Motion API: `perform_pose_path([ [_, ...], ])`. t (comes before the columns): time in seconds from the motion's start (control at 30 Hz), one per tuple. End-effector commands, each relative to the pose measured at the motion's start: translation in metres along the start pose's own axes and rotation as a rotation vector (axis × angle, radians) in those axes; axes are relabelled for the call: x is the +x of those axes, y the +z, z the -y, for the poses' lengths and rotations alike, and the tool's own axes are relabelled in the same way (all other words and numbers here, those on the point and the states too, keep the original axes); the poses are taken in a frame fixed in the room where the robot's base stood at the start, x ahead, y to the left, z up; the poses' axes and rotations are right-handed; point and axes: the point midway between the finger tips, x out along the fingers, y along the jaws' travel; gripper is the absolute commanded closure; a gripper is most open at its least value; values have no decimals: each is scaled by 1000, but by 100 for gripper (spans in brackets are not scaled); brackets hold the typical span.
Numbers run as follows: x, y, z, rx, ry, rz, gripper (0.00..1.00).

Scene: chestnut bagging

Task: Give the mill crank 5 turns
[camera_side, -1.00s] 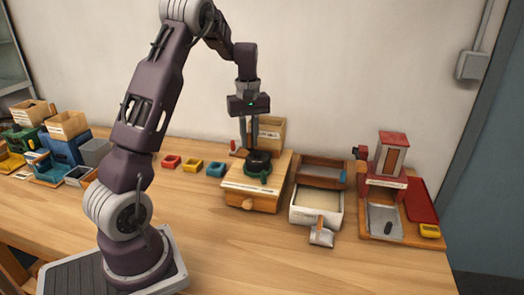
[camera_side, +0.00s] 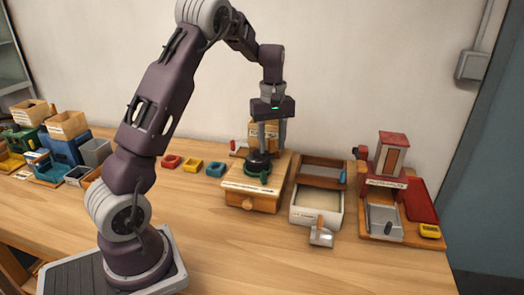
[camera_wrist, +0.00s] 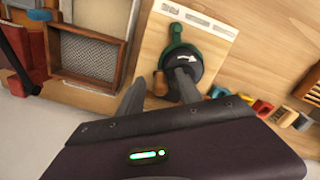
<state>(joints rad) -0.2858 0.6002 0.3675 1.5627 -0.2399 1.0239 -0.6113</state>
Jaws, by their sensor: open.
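The mill is a light wooden box (camera_side: 255,185) with a front drawer, a black round top (camera_side: 258,162) and a green part on it. In the wrist view, the black top (camera_wrist: 196,58) carries a white arrow, and the green arm (camera_wrist: 177,36) reaches out from it. A tan wooden crank knob (camera_wrist: 160,84) shows beside the top. My gripper (camera_side: 266,147) is open above the mill, pointing down. In the wrist view, the fingers of my gripper (camera_wrist: 160,78) appear on either side of the knob; I cannot tell whether they touch it.
A white-walled tray (camera_side: 300,215) with a scoop (camera_side: 321,235) stands right of the mill. Further right is a red-topped station (camera_side: 392,155). Small red, yellow and blue bins (camera_side: 192,166) sit to the left. A wooden box (camera_side: 283,128) stands behind the mill. The front table is clear.

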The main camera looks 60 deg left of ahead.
Motion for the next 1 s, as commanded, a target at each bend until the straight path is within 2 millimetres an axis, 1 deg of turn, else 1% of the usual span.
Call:
perform_pose_path([
  [0.07, -1, 0, 0, 0, 0, 0, 58],
  [0.13, -7, 0, 0, 1, 2, -2, 58],
  [0.5, -56, 0, 0, 0, 2, -2, 58],
  [0.63, -70, -1, 0, 0, 1, -2, 58],
  [0.73, -75, 0, 0, 0, 0, -1, 58],
  [0.93, -75, 0, 0, 0, -1, 0, 58],
  [0.97, -75, 0, 0, 0, -1, 0, 64],
  [1.0, -75, 0, 0, 0, -1, 0, 72],
])
